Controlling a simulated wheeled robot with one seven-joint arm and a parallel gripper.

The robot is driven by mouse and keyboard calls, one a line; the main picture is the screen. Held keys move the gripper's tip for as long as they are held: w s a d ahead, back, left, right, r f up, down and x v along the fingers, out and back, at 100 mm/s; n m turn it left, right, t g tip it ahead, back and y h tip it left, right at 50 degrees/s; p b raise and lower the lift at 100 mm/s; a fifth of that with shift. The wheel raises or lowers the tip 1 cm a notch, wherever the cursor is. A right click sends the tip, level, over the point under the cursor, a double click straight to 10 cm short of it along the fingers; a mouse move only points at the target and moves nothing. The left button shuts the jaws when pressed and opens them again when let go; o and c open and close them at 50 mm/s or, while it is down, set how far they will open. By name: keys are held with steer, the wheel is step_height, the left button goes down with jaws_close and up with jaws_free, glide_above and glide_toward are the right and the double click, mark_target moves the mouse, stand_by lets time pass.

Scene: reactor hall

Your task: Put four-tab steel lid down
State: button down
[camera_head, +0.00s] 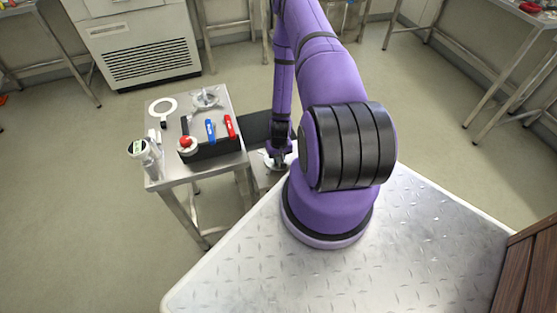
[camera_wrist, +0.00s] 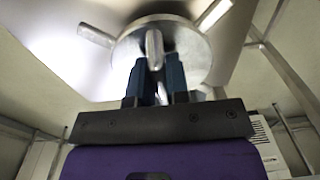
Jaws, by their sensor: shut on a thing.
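The four-tab steel lid (camera_wrist: 192,48) is a round metal disc with tabs sticking out from its rim, seen close up in the wrist view. My gripper (camera_wrist: 158,75) is shut on it, with the dark blue fingers close together at its middle part. In the head view, my gripper (camera_head: 277,155) hangs low, just right of the small steel table, and part of the lid (camera_head: 268,163) shows as a pale shape under it. My purple arm hides the area to the right. I cannot tell whether the lid touches anything below.
The small steel table (camera_head: 175,176) holds a black holder (camera_head: 212,150) with red and blue items, a white ring (camera_head: 163,107), a steel fitting (camera_head: 206,98) and a white device (camera_head: 143,150). A dark flat panel (camera_head: 258,128) lies beside the table. Open floor lies left.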

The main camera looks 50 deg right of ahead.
steer(key=shift+f, duration=0.9)
steer(key=c, duration=1.1)
jaws_free()
steer(key=shift+f, duration=0.1)
